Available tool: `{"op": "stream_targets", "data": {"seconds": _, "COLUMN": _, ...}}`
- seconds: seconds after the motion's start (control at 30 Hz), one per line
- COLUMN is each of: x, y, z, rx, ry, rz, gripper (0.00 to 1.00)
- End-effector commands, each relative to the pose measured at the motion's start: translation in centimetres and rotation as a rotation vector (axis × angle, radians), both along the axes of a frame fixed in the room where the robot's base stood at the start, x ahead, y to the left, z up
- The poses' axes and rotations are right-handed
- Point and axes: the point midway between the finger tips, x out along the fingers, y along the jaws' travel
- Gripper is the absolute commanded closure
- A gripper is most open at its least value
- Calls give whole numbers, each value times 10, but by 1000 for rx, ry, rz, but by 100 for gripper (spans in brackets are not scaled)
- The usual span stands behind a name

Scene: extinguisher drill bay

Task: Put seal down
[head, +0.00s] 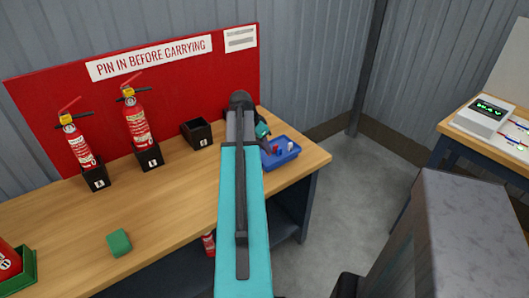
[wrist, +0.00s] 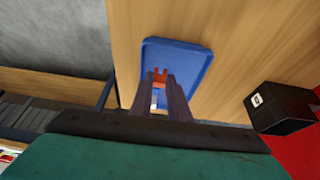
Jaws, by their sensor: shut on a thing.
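My gripper (wrist: 161,88) points at the blue tray (wrist: 203,54) in the wrist view. A small orange-red piece, seemingly the seal (wrist: 160,74), is between its fingertips, and the gripper is shut on it. A pale patch shows below it between the fingers. In the head view my gripper (head: 267,147) is at the left side of the blue tray (head: 284,159), at the right end of the bench. Small red and white pieces lie in the tray there. I cannot tell whether the held seal touches the tray floor.
An empty black holder (head: 196,133) stands left of the tray, also seen in the wrist view (wrist: 283,108). Two red extinguishers (head: 137,118) (head: 79,143) stand in black holders along the red board (head: 190,75). A green block (head: 119,243) lies at the bench's front.

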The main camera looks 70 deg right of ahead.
Motion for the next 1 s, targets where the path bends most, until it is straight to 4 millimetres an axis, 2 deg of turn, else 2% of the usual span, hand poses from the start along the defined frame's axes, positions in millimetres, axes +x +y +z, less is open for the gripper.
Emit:
{"op": "stream_targets", "data": {"seconds": 0.33, "x": 0, "y": 0, "z": -27, "rx": 0, "ry": 0, "rz": 1, "gripper": 100}}
{"op": "stream_targets", "data": {"seconds": 0.83, "x": 0, "y": 0, "z": -33, "rx": 0, "ry": 0, "rz": 1, "gripper": 100}}
{"op": "stream_targets", "data": {"seconds": 0.87, "x": 0, "y": 0, "z": -32, "rx": 0, "ry": 0, "rz": 1, "gripper": 81}}
{"op": "stream_targets", "data": {"seconds": 0.93, "x": 1, "y": 0, "z": -32, "rx": 0, "ry": 0, "rz": 1, "gripper": 69}}
{"op": "stream_targets", "data": {"seconds": 1.0, "x": 1, "y": 0, "z": -32, "rx": 0, "ry": 0, "rz": 1, "gripper": 66}}
